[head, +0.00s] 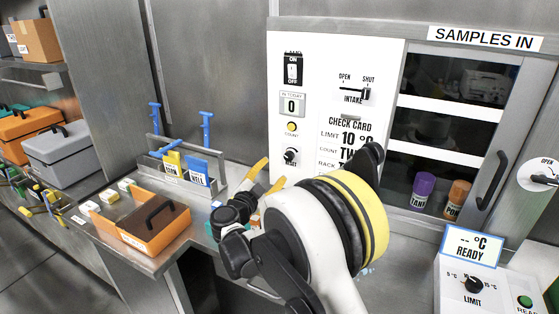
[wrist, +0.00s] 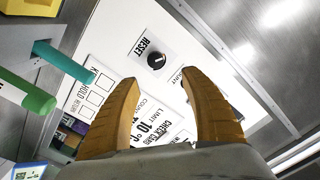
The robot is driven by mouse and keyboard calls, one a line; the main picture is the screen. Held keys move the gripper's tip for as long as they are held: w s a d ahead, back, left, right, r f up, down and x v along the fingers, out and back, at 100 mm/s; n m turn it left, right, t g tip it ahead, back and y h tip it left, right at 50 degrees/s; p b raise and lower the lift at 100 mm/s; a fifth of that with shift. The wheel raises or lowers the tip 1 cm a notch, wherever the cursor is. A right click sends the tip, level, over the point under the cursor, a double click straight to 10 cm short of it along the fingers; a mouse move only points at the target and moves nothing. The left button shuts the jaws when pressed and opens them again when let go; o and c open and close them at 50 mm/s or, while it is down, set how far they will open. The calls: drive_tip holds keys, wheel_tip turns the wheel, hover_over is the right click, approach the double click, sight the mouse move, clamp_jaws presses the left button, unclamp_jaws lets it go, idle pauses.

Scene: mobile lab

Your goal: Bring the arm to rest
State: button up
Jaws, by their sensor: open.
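My white arm with a yellow-and-black joint reaches over the counter in the middle of the head view. My gripper (head: 269,173) is in front of the lower left of the white control panel (head: 355,60), to the right of the bin with blue and yellow cards. Its two yellow fingers are spread apart. In the wrist view my gripper (wrist: 157,78) is open, with nothing between the fingers. Beyond the fingertips that view shows a white panel with a black RESET knob (wrist: 156,61). I cannot tell the exact gap to the panel.
An orange tray (head: 150,243) with a brown handled lid sits on the counter at left. A metal card bin (head: 218,172) with blue-handled tools stands behind it. A glass cabinet (head: 450,125) with purple and orange containers is at right, above a READY display (head: 471,246).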

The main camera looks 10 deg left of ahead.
drive_tip(key=s+d+r+n+t+y, duration=0.1)
drive_tip(key=s+d+r+n+y, duration=0.15)
drive_tip(key=r, duration=0.45)
drive_tip(key=s+d+r+n+y, duration=0.15)
drive_tip(key=r+n+y, duration=0.25)
drive_tip(key=r, duration=0.4)
drive_tip(key=s+d+r+n+t+y, duration=0.1)
drive_tip(key=s+d+r+n+y, duration=0.2)
drive_tip(key=r, duration=0.4)
drive_tip(key=s+d+f+g+h, duration=0.1)
drive_tip(key=s+d+f+g, duration=0.3)
drive_tip(key=s+d+f, duration=0.3)
drive_tip(key=s+d+f+n+g+h, duration=0.1)
drive_tip(key=s+d+f+g, duration=0.3)
drive_tip(key=s, duration=1)
drive_tip(key=s+d+f+n+g+h, duration=0.1)
drive_tip(key=s+d+f+g, duration=0.3)
drive_tip(key=s+d+f, duration=0.6)
drive_tip(key=shift+s+d, duration=0.65)
drive_tip(key=shift+s, duration=0.1)
